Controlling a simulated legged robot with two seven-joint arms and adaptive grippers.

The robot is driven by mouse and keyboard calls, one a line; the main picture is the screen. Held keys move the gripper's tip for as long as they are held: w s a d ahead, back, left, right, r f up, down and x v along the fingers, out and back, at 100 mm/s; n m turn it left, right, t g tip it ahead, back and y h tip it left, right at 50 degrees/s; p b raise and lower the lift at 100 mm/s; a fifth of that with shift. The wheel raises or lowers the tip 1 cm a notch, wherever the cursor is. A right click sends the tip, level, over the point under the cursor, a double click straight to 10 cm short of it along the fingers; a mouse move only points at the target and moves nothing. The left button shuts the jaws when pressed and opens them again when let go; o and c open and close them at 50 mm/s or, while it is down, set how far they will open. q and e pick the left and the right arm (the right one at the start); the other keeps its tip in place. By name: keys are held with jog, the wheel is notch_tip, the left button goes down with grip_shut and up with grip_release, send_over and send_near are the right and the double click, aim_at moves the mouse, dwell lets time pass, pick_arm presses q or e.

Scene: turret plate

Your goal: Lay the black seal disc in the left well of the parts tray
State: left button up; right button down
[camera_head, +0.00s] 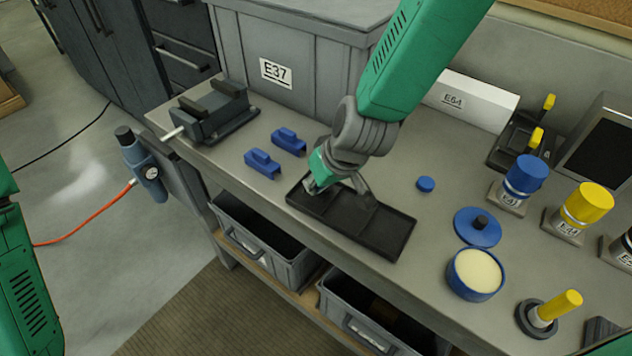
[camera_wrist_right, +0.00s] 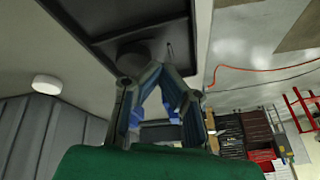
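The dark parts tray (camera_head: 395,247) lies on the bench, its wells split by a low divider. My right gripper (camera_head: 340,187) reaches down over its left well and hides much of it. In the right wrist view the fingers (camera_wrist_right: 163,72) lean toward each other at the tray. A dark round shape (camera_wrist_right: 132,54), probably the black seal disc, shows at the fingertips, over or in the tray. Whether the fingers grip it is unclear. The disc cannot be made out in the head view. Only part of my left arm shows at the left edge; its gripper is out of view.
Two blue blocks (camera_head: 262,164) and a grey fixture (camera_head: 215,112) lie left of the tray. A grey bin (camera_head: 300,55) stands behind. A small blue cap (camera_head: 426,184), a blue lid (camera_head: 477,228) and a cream-filled blue dish (camera_head: 475,274) lie to the right.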

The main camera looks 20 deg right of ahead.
pick_arm(q)
jog(key=shift+d, duration=0.1)
pick_arm(e)
jog(key=shift+d, duration=0.2)
jog(key=c, duration=1.8)
grip_release()
jog(key=shift+d, duration=0.15)
pick_arm(q)
jog(key=shift+d+r, duration=0.1)
jog(key=shift+d, duration=0.2)
pick_arm(e)
jog(key=shift+d, duration=0.1)
jog(key=shift+r, duration=0.1)
pick_arm(q)
jog(key=shift+s+a, duration=0.1)
pick_arm(e)
jog(key=v, duration=1.2)
jog(key=shift+w+d, duration=0.1)
jog(key=shift+d, duration=0.1)
pick_arm(q)
jog(key=shift+a, duration=0.1)
pick_arm(e)
jog(key=shift+a, duration=0.15)
